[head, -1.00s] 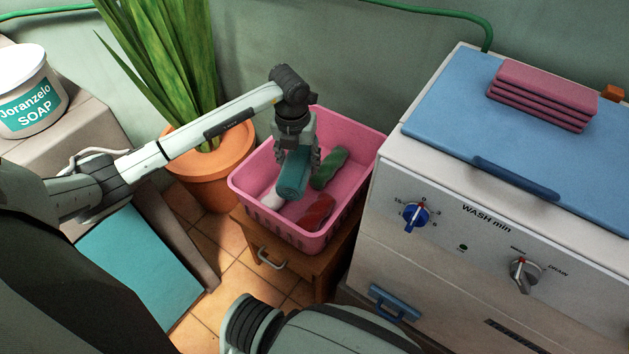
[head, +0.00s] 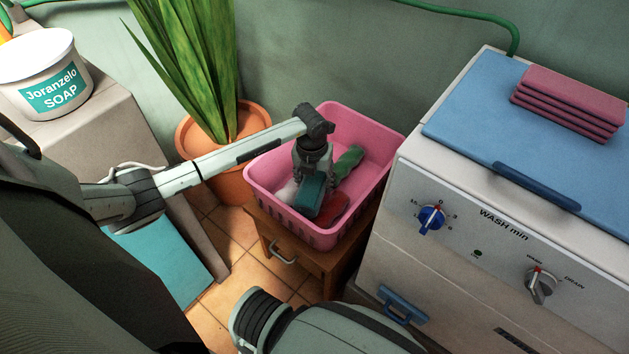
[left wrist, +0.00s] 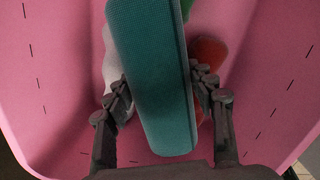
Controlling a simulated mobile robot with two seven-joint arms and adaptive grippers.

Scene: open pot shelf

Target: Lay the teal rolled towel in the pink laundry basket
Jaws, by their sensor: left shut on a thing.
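The teal rolled towel (head: 309,196) is held by my left gripper (head: 313,170), inside the pink laundry basket (head: 372,134). In the left wrist view the fingers of my left gripper (left wrist: 162,90) close on both long sides of the teal towel (left wrist: 155,75), over the pink basket (left wrist: 60,70). A green roll (head: 349,160), a red roll (head: 334,207) and a white item (head: 287,191) lie in the basket around it. Whether the teal towel touches the basket floor or these items is unclear. My right gripper is out of view.
The basket stands on a wooden cabinet (head: 285,250). A white washing machine (head: 450,270) with a blue lid and folded pink towels (head: 570,100) is close on the right. A potted plant (head: 195,140) and a soap tub (head: 45,75) stand to the left.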

